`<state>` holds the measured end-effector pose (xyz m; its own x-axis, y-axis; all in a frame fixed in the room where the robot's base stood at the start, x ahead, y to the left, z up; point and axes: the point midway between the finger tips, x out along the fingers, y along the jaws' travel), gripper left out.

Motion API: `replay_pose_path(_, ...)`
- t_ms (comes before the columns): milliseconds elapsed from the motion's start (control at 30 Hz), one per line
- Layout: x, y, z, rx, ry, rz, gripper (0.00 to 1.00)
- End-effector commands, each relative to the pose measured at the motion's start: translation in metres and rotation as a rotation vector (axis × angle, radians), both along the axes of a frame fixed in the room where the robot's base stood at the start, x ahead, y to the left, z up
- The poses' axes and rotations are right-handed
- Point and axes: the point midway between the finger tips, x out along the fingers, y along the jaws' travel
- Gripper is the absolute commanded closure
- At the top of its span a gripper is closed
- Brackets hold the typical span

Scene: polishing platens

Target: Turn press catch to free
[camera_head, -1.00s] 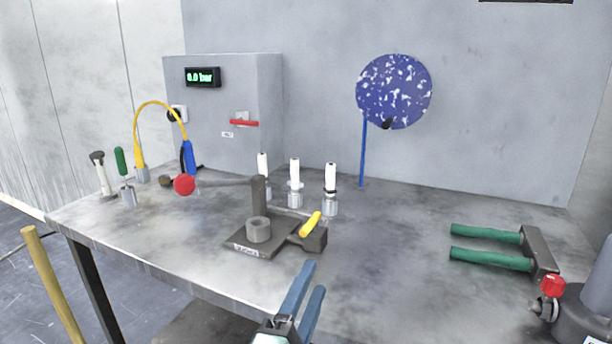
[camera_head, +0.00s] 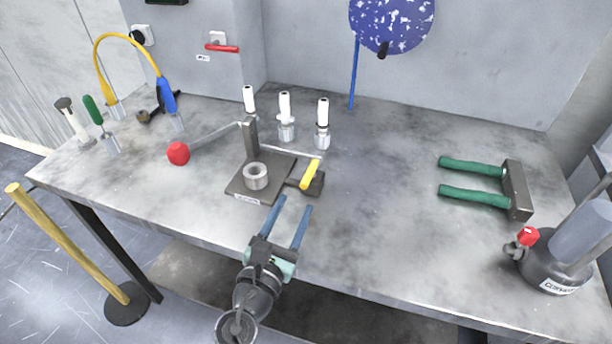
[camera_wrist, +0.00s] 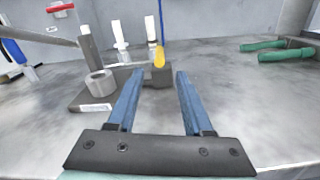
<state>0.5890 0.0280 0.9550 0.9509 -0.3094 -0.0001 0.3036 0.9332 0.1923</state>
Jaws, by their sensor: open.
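The press has a dark base plate (camera_head: 243,189), an upright post (camera_head: 250,140), a grey ring (camera_head: 256,176) on the plate and a lever ending in a red ball (camera_head: 178,153). A yellow handle (camera_head: 310,174), likely the catch, stands tilted on a dark block (camera_head: 316,187) at the press's right side. In the wrist view the yellow handle (camera_wrist: 159,57) shows beyond the fingertips, between them. My gripper (camera_head: 291,203) is open and empty, with blue fingers, in front of the press and short of the handle. The wrist view shows both fingers (camera_wrist: 158,74) apart with nothing between them.
Several white-topped bottles (camera_head: 285,118) stand behind the press. A green-handled tool (camera_head: 480,185) lies at right, near a dark canister (camera_head: 555,262) with a red knob. A yellow hose (camera_head: 125,40) arches at left. The table (camera_head: 390,230) is clear right of the press.

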Motion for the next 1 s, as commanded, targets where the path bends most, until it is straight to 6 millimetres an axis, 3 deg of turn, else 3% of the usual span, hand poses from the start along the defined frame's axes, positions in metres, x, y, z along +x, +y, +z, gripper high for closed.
replay_pose_path(200,0.044,-0.014,0.001,0.000,-0.002,0.000,0.49)
replay_pose_path(400,0.070,-0.023,0.000,0.003,-0.002,0.000,0.49)
replay_pose_path(867,0.080,-0.026,0.001,0.003,-0.001,0.000,0.49)
replay_pose_path(1000,0.080,-0.026,0.001,0.003,-0.001,0.000,0.74)
